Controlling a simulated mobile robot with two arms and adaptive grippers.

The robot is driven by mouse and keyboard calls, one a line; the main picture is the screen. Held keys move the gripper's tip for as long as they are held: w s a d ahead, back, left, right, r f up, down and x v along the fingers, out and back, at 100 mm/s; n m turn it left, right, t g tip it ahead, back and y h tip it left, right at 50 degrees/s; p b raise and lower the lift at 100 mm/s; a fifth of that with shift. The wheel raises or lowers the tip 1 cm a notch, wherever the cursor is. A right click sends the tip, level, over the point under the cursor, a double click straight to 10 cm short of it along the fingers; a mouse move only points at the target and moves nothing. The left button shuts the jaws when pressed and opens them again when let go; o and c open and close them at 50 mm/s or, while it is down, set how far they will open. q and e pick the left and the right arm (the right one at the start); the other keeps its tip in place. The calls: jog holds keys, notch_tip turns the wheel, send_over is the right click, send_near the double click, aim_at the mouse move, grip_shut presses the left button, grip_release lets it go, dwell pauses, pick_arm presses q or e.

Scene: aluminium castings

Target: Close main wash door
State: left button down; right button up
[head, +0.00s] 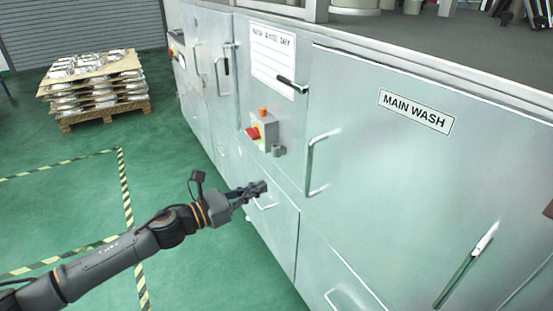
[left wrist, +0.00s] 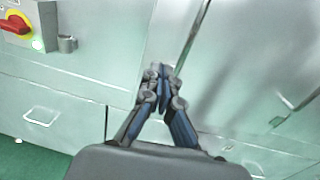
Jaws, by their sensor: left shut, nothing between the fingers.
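The main wash door (head: 400,165) is a large pale metal panel with a "MAIN WASH" label (head: 416,111) in the head view. It looks nearly flush with the cabinet; I cannot tell whether a small gap remains at its edge. A bar handle (head: 312,165) stands near its left edge. My left gripper (head: 264,187) is shut and empty, left of and a little lower than that handle, in front of the cabinet. In the left wrist view its fingertips (left wrist: 160,72) meet before pale metal panels. My right gripper is not in view.
A grey switch box with a red knob (head: 254,133) sits on the cabinet left of the door. A black latch (head: 292,86) is above it. A pallet of castings (head: 95,92) stands at the back left. Green floor with striped tape is clear at left.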

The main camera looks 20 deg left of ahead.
pick_arm(q)
jog(key=p+x, duration=0.5)
jog(key=x, duration=0.9)
jog(key=shift+d+p, duration=0.2)
jog(key=shift+p, duration=0.1)
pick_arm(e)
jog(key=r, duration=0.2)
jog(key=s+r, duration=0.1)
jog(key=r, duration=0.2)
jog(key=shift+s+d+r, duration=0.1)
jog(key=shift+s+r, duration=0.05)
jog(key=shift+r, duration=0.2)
pick_arm(q)
jog(key=shift+r, duration=0.1)
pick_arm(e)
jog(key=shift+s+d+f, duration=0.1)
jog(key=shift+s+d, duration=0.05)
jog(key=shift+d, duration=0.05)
